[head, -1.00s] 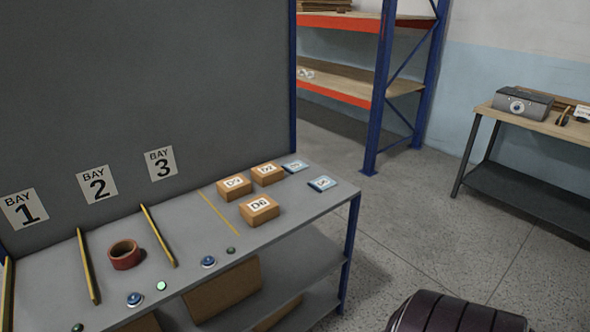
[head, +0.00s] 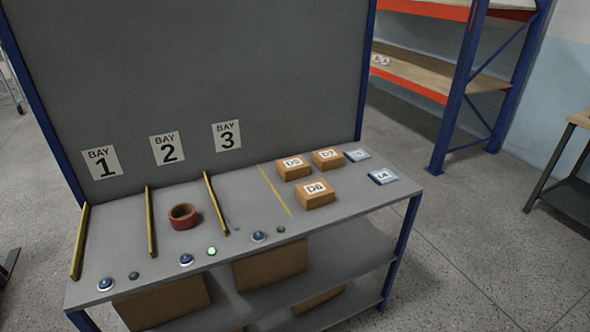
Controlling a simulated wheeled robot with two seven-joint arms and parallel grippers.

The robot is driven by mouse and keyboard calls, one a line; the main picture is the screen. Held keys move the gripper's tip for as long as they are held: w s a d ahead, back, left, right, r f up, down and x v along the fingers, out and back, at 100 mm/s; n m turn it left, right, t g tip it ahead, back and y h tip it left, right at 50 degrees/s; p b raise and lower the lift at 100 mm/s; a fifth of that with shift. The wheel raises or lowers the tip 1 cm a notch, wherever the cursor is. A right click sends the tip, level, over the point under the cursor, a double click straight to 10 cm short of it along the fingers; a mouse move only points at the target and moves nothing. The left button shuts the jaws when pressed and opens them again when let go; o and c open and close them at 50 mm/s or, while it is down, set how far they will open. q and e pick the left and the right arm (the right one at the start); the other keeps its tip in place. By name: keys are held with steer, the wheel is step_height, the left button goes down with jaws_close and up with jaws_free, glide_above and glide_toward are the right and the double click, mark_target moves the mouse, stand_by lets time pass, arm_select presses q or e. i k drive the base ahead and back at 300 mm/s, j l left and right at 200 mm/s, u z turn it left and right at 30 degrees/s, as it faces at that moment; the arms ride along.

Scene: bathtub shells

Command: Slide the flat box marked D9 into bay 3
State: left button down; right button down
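Bay 3 sits under its wall sign (head: 227,136), between a yellow divider (head: 215,203) and a yellow line (head: 274,190); its bare floor (head: 245,200) holds no box. Right of the line are three brown boxes. Their labels look like D5 on one box (head: 291,173), D7 on another (head: 327,164) and D6 on the front box (head: 316,201). I see no label that clearly reads D9. Two flat blue-and-white pieces lie further right, one at the back (head: 357,155) and one in front (head: 382,177); their marks are too small to read. Neither gripper is in view.
A red tape roll (head: 184,216) sits in bay 2. Blue buttons, such as bay 3's (head: 259,236), line the bench's front edge; a green lamp (head: 212,251) glows by bay 2. Cartons (head: 270,266) stand on the lower shelf. A rack (head: 462,95) stands behind right.

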mark_target(291, 168)
steer(key=i+l+z, duration=0.15)
steer(key=i, duration=0.45)
steer(key=i+l+z, duration=0.15)
steer(key=i, duration=0.45)
